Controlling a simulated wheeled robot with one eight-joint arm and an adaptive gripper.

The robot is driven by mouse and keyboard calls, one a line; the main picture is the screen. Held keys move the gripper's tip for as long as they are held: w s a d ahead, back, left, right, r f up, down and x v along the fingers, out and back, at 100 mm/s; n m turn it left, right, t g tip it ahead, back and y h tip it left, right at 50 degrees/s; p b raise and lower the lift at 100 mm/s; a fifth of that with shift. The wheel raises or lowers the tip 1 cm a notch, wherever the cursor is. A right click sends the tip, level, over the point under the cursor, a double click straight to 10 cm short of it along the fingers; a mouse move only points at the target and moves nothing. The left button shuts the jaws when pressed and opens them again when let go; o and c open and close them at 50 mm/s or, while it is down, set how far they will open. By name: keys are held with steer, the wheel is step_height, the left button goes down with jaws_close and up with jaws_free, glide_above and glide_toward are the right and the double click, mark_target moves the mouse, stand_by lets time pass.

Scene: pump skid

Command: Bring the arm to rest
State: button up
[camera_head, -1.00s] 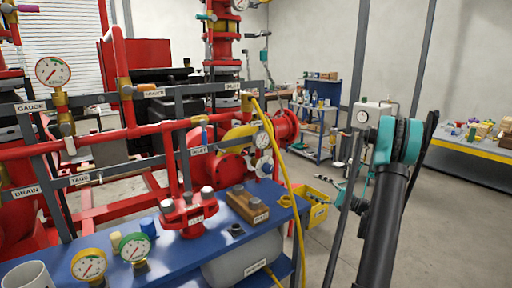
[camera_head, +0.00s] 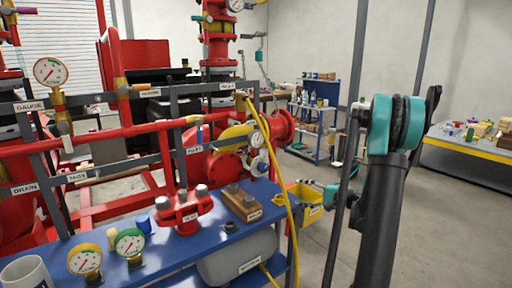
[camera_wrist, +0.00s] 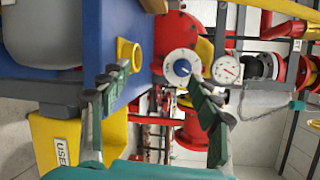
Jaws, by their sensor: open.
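My arm rises at the right of the head view, with its teal and black elbow joint (camera_head: 395,124) at the top and a dark link below. In the wrist view my gripper (camera_wrist: 157,100) has its two dark green fingers spread wide, with nothing between them. Beyond the fingers are a white-faced dial with a blue centre (camera_wrist: 182,67), a smaller gauge (camera_wrist: 226,69) and red pipework. The fingers appear apart from these.
A blue bench (camera_head: 165,254) carries gauges, a red flanged part and a wooden block. The yellow bin (camera_head: 311,213), labelled USED in the wrist view (camera_wrist: 60,150), is close to my gripper. A yellow hose (camera_head: 284,172) hangs by the bench. Open floor lies behind my arm.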

steer(key=s+a+f+n+g+h, duration=0.25)
steer(key=s+h, duration=0.25)
steer(key=s, duration=0.6)
steer(key=s+a+f+n+g+h, duration=0.2)
steer(key=s+a+f+n+h, duration=0.15)
steer(key=s, duration=0.75)
steer(key=s+d+f+n+h, duration=0.3)
steer(key=s+d+h, duration=0.2)
steer(key=s, duration=0.4)
steer(key=shift+d, duration=0.8)
steer(key=shift+c, duration=0.3)
